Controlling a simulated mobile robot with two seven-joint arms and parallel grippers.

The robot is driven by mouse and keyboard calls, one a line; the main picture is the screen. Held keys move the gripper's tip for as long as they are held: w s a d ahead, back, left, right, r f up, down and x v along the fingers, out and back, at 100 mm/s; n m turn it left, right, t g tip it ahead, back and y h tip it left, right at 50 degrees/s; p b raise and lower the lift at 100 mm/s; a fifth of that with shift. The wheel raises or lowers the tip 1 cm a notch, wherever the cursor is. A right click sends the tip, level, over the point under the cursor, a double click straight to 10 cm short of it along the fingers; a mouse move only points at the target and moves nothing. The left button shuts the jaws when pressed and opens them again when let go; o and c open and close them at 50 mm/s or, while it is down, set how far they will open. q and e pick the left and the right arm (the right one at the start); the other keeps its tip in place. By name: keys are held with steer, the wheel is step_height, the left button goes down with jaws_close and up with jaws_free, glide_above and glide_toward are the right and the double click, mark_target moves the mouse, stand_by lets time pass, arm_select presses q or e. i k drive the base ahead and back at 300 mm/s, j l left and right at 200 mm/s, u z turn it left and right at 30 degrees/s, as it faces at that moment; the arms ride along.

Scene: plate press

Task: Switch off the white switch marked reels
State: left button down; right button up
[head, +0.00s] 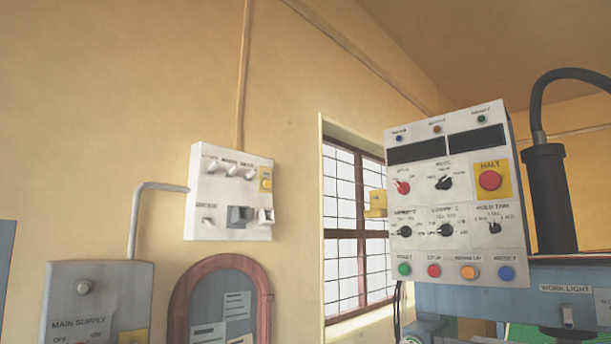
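A white switch box (222,212) is fixed on the yellow wall left of the window. Along its upper part are several small white toggle switches (231,170) with tiny labels. I cannot read any of them surely as reels, nor tell each toggle's position. A yellow part (265,181) sits at its upper right. Lower down are another small switch (208,220), a grey block (238,216) and a white socket-like part (265,216). Neither of my grippers shows in the head view.
A grey control box (455,262) with knobs, coloured buttons and a red HALT button (490,180) stands at right, by a blue machine (450,298). A MAIN SUPPLY box (100,295) and red-framed board (264,310) are below the switch box. Nothing covers the switch box.

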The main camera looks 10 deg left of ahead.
mark_target(248, 177)
steer(key=i+z, duration=0.2)
steer(key=i, duration=0.3)
steer(key=i+j+z, duration=0.1)
steer(key=i+z, duration=0.15)
steer(key=i, duration=0.25)
